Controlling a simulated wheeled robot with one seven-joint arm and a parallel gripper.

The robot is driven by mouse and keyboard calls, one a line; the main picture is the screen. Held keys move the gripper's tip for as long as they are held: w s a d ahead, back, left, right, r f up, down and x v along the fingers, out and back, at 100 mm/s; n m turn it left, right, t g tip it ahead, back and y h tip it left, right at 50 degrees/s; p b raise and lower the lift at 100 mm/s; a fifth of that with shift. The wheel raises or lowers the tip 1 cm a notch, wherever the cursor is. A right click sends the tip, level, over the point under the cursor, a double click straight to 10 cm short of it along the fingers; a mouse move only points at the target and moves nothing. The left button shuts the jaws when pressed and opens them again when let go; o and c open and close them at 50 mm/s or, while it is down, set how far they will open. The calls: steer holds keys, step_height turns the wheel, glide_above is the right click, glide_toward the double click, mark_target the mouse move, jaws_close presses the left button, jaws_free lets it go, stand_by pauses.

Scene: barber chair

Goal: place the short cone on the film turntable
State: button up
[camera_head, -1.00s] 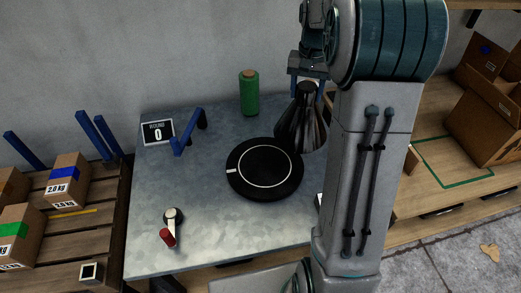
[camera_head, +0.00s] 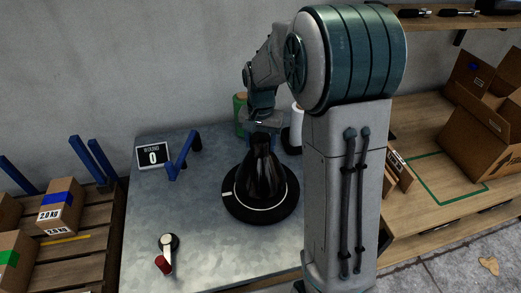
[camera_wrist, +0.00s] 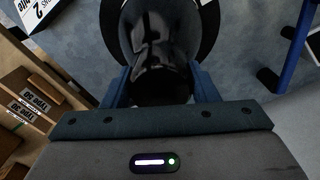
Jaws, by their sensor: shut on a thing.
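The short cone (camera_head: 263,172), dark and glossy with a narrow top, is upright over the film turntable (camera_head: 236,206), a black disc with a white ring. The cone's base appears within the disc's rim; I cannot tell whether it touches the disc. My gripper (camera_head: 264,133) is above, shut on the cone's narrow top. In the wrist view the blue fingers (camera_wrist: 160,88) flank the cone (camera_wrist: 155,45), and part of the turntable's black rim (camera_wrist: 208,30) shows beyond it.
A green spool (camera_head: 240,108) and a white roll (camera_head: 297,125) stand behind, partly hidden by my arm. A "0" sign (camera_head: 152,155), a blue bracket (camera_head: 182,158) and a red-handled crank (camera_head: 166,252) are on the left of the metal table (camera_head: 200,220). Cartons stand on both sides.

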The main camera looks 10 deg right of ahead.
mark_target(261, 160)
steer(key=shift+f, duration=1.95)
steer(key=shift+f, duration=0.2)
steer(key=o, duration=1.6)
